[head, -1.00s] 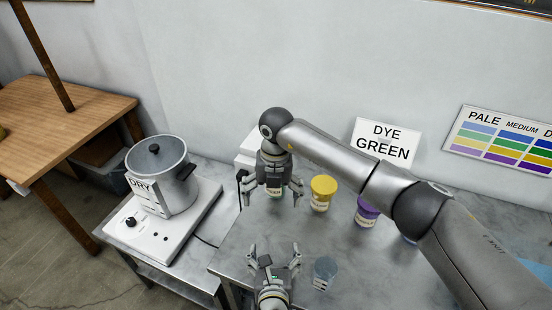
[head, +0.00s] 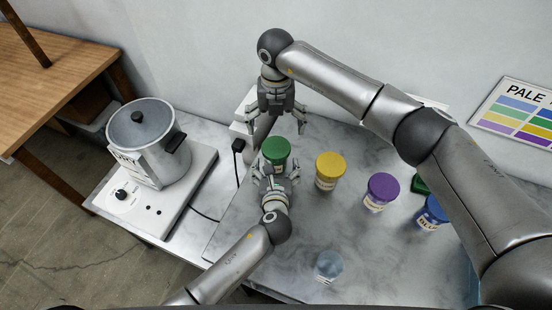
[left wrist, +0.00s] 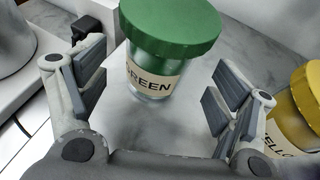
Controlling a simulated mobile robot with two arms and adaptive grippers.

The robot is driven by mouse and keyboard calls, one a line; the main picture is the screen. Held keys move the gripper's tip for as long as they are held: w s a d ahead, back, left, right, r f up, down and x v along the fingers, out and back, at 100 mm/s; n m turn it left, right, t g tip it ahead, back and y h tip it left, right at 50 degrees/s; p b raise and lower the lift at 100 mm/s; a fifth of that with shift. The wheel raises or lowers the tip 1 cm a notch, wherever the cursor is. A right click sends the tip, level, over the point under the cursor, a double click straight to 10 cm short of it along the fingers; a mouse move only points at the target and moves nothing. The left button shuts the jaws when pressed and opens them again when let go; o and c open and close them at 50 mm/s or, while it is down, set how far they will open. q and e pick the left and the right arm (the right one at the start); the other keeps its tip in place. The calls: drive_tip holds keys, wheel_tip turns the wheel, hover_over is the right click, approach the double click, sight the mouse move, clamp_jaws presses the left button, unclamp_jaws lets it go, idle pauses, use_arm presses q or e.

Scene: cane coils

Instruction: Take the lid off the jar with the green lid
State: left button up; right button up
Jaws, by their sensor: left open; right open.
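The jar with the green lid (head: 276,150) stands upright on the grey marbled table, its lid on. In the left wrist view its lid (left wrist: 172,28) and "GREEN" label (left wrist: 150,80) show clearly. My left gripper (head: 276,172) is open at the near side of this jar. In the left wrist view the jar is just ahead of the spread fingers, roughly centred, and no finger is seen gripping it. My right gripper (head: 277,122) is open and empty, pointing down, above and behind the green lid in the head view.
Jars with yellow (head: 330,165), purple (head: 382,188) and blue (head: 433,212) lids stand to the right. A clear glass (head: 328,266) stands at the front. A lidded pot (head: 146,135) sits on a hotplate (head: 150,205) at left. The table between glass and jars is clear.

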sight(276, 147)
use_arm(q)
drive_tip(key=x, duration=0.2)
drive_tip(key=shift+w, duration=0.3)
use_arm(e)
drive_tip(key=shift+w, duration=0.1)
use_arm(q)
drive_tip(key=shift+w+f, duration=0.25)
drive_tip(key=shift+w, duration=0.2)
use_arm(e)
drive_tip(key=shift+s, duration=0.2)
use_arm(q)
drive_tip(key=shift+w, duration=0.15)
use_arm(e)
drive_tip(key=shift+w, duration=0.1)
use_arm(q)
drive_tip(key=c, duration=1.9)
clamp_jaws()
use_arm(e)
drive_tip(key=m, duration=1.3)
drive_tip(key=shift+f+m, duration=0.3)
drive_tip(key=shift+f, duration=3.7)
